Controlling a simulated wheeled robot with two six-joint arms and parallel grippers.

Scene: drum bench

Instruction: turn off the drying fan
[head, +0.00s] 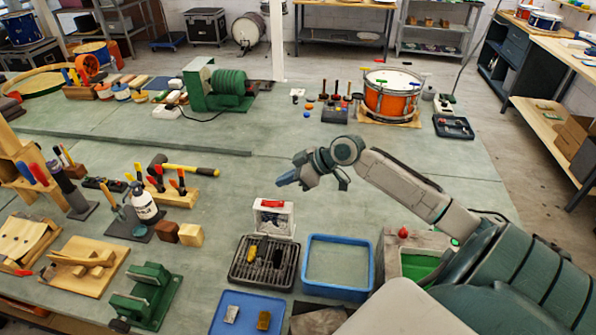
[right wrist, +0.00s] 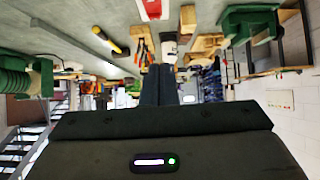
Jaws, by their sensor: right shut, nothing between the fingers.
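An orange round thing with a dark centre (head: 87,66), which looks like the fan, stands at the far left of the bench in the head view. It is too small to tell whether it is turning or where its switch is. A white box with a red piece on top (head: 273,218) stands near the front middle; I cannot tell whether it belongs to the fan. My right gripper (head: 287,180) is above the bench, behind that box and far from the orange thing. Its fingers (right wrist: 160,85) are together and empty in the right wrist view. My left gripper does not show.
A black slotted tray (head: 238,277) and an empty blue tray (head: 311,287) lie in front. A yellow-handled hammer (head: 195,170) lies left of my gripper. An orange drum (head: 392,92) and a green ribbed machine (head: 228,82) stand farther back. The middle of the bench is clear.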

